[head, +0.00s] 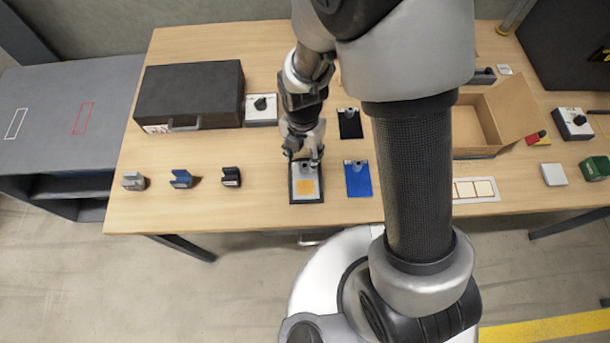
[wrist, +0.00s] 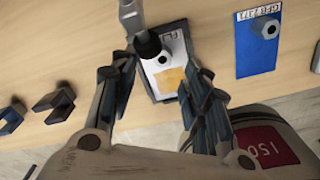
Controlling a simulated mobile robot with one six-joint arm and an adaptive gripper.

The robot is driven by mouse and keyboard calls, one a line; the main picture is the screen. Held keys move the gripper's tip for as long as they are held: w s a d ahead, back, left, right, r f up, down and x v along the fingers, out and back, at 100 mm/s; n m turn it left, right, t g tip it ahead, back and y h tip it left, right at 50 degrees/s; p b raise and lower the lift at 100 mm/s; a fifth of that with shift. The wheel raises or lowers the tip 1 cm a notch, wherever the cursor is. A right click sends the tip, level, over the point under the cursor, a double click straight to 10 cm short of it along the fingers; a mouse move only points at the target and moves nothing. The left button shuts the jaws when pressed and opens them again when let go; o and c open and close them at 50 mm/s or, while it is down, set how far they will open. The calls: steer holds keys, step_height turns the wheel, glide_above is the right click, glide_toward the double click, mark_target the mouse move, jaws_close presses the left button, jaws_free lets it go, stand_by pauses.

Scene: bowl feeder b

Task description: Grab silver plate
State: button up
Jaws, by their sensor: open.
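The silver plate (head: 306,171) has a dark border and an orange square, and lies flat on the table near its front edge. In the wrist view the silver plate (wrist: 153,68) shows a round knob or nut at its far end and printed lettering there. My gripper (head: 303,157) is over the plate's far end, open. In the wrist view my gripper (wrist: 163,72) has its two fingers apart, one on each side of the plate, with nothing between them held. I cannot tell the exact height of the fingertips above the plate.
A blue plate (head: 358,180) lies just right of the silver one, and a black plate (head: 350,124) behind. Grey, blue and black small holders (head: 181,179) stand at left. A black case (head: 190,93) is behind them. An open cardboard box (head: 475,125) stands at right.

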mark_target(304, 167)
steer(key=f, duration=0.1)
steer(key=f+b, duration=0.1)
steer(key=f, duration=0.1)
steer(key=f+b, duration=0.1)
steer(key=f, duration=0.1)
steer(key=shift+s+f, duration=0.2)
steer(key=shift+s, duration=0.05)
steer(key=shift+r, duration=0.1)
steer(key=shift+c, duration=0.4)
jaws_close()
